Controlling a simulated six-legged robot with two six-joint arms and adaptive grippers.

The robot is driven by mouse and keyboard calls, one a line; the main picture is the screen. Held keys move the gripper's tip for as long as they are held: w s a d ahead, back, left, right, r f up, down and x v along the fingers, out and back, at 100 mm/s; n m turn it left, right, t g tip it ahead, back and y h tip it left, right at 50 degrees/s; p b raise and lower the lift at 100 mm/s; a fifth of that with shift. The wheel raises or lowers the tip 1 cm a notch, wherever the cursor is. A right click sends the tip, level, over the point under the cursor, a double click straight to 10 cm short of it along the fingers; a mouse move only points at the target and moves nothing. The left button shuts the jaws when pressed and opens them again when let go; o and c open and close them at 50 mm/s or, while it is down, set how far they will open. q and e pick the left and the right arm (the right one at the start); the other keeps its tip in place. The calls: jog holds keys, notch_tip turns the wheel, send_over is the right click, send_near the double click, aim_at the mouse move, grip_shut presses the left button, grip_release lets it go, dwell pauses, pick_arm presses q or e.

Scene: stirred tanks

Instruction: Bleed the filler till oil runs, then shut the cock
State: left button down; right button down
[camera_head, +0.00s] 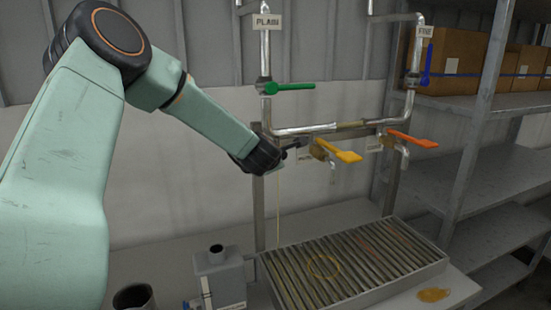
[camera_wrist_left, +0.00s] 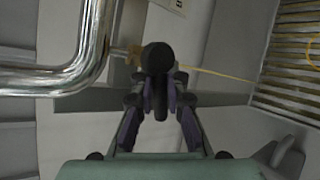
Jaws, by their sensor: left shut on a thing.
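My left gripper (camera_head: 290,150) reaches the left end of the pipework below the green handle. In the left wrist view its fingers (camera_wrist_left: 157,88) are shut on a round black knob (camera_wrist_left: 157,56), beside a small brass fitting (camera_wrist_left: 131,55) on the shiny pipe (camera_wrist_left: 60,80). A thin yellowish stream (camera_head: 279,210) falls from near the gripper to the back left of the slatted drip tray (camera_head: 415,276). The stream also shows in the left wrist view (camera_wrist_left: 215,74). The fingers hide part of the knob. My right gripper is out of view.
Green (camera_head: 290,87), yellow (camera_head: 347,156), orange (camera_head: 412,139) and blue (camera_head: 427,64) handles sit on the pipes. A grey box with a spout (camera_head: 221,277) and a dark cup (camera_head: 133,297) stand left of the tray.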

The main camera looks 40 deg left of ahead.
pick_arm(q)
jog(key=shift+r+m+g, duration=0.2)
jog(key=shift+m+g, duration=0.5)
jog(key=shift+g, duration=0.4)
jog(key=shift+s+y, duration=0.1)
jog(key=shift+y, duration=0.2)
jog(key=c, duration=1.3)
grip_release()
jog(key=shift+a, duration=0.25)
jog(key=shift+c, duration=0.2)
jog(key=shift+d+r, duration=0.1)
jog(key=shift+d, duration=0.1)
jog(key=shift+d+r, duration=0.15)
jog(key=v, duration=1.1)
jog(key=shift+s, duration=0.25)
